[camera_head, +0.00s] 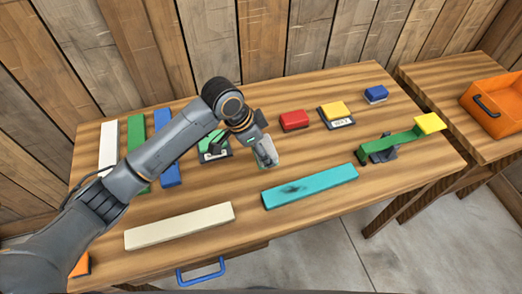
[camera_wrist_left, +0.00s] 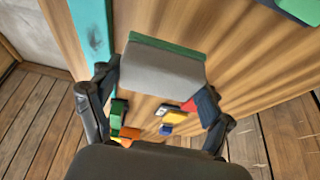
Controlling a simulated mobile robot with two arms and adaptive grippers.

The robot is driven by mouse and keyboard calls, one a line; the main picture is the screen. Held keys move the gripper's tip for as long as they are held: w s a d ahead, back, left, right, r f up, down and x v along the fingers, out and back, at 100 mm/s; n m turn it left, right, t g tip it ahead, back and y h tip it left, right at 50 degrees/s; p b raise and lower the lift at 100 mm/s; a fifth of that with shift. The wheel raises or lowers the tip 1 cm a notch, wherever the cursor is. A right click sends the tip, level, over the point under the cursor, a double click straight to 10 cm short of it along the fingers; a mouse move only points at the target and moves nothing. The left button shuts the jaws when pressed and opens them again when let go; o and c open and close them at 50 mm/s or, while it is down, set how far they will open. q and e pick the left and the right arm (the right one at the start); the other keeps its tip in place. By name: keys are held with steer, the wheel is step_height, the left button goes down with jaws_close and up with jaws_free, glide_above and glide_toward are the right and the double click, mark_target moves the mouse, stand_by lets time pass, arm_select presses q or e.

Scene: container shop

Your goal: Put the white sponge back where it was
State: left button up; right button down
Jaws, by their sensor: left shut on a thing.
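The white sponge (camera_head: 267,152) shows pale in the head view, at the end of my left arm over the middle of the table. In the left wrist view the sponge (camera_wrist_left: 162,67) is a grey-white block with a green layer along one edge. My left gripper (camera_head: 258,141) is shut on it, with a finger on either side in the left wrist view (camera_wrist_left: 160,85). Whether the sponge touches the tabletop is unclear. My right gripper is not in view.
On the table (camera_head: 400,205), a green block (camera_head: 212,143) on a plate stands left of the gripper. Red (camera_head: 294,120), yellow (camera_head: 336,109) and blue (camera_head: 376,93) blocks stand right. A teal bar (camera_head: 310,186) lies in front; a green plank (camera_head: 390,144) carries a yellow block (camera_head: 429,123).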

arm_select(q)
steer(key=w+f, duration=0.2)
steer(key=f, duration=0.1)
steer(key=shift+w+a, duration=0.3)
steer(key=shift+a, duration=0.05)
step_height(320, 180, down, 2)
steer(key=shift+f+p, duration=0.2)
steer(key=shift+p, duration=0.3)
steer(key=shift+f, duration=0.35)
steer(key=shift+f, duration=0.1)
steer(key=o, duration=1)
steer(key=shift+r, duration=0.2)
steer(key=v, duration=1.2)
steer(key=shift+s+b, duration=0.15)
steer(key=shift+b, duration=0.2)
